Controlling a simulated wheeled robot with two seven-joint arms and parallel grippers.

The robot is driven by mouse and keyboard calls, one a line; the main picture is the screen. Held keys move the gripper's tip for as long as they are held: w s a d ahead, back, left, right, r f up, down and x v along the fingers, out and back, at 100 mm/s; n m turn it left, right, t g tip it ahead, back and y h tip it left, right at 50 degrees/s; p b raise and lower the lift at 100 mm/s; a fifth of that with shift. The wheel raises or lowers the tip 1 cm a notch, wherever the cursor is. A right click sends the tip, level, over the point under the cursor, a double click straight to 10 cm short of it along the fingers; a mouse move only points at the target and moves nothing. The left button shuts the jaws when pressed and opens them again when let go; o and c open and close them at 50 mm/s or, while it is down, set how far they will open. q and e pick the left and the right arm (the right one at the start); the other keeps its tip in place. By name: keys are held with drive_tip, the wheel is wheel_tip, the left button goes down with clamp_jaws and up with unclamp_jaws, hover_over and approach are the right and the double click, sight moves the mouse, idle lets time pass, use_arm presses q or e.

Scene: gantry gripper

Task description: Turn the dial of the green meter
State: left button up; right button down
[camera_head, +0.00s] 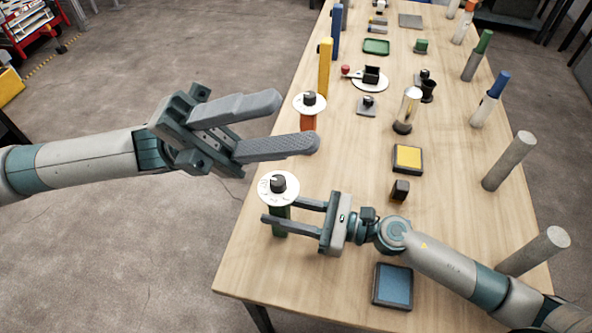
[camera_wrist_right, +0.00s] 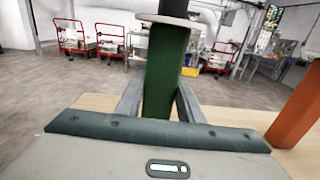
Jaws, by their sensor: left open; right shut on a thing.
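The green meter (camera_head: 279,225) stands near the left edge of the table, a green post with a round white dial plate (camera_head: 263,187) and a black knob (camera_head: 279,184) on top. My right gripper (camera_head: 279,211) is shut on the green post below the plate. In the right wrist view the green post (camera_wrist_right: 167,75) stands upright between the two fingers, with the plate's rim above it. My left gripper (camera_head: 298,122) is open and empty, above and beyond the green meter's dial, with its fingers pointing right. It touches nothing that I can see.
An orange meter (camera_head: 308,122) with a similar white plate stands just behind, partly hidden by my left fingers. A yellow post (camera_head: 325,70) is farther back. A blue tray (camera_head: 392,286), a yellow tray (camera_head: 407,159) and a black block (camera_head: 400,191) lie to the right. Grey cylinders line the right edge.

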use_arm(q)
drive_tip(key=w+a+f+n+t+h, duration=0.2)
drive_tip(key=w+f+n+t+h, duration=0.3)
drive_tip(key=n+t, duration=0.65)
drive_tip(key=n+t+y, duration=0.8)
drive_tip(key=n+y, duration=0.2)
drive_tip(key=n, duration=1)
approach(285, 178)
drive_tip(key=shift+w+d+f, duration=0.1)
drive_tip(key=shift+w+f, duration=0.1)
drive_tip(key=shift+f, duration=0.15)
drive_tip(key=shift+x, duration=6.05)
drive_tip(key=shift+r, duration=0.1)
drive_tip(key=c, duration=1.1)
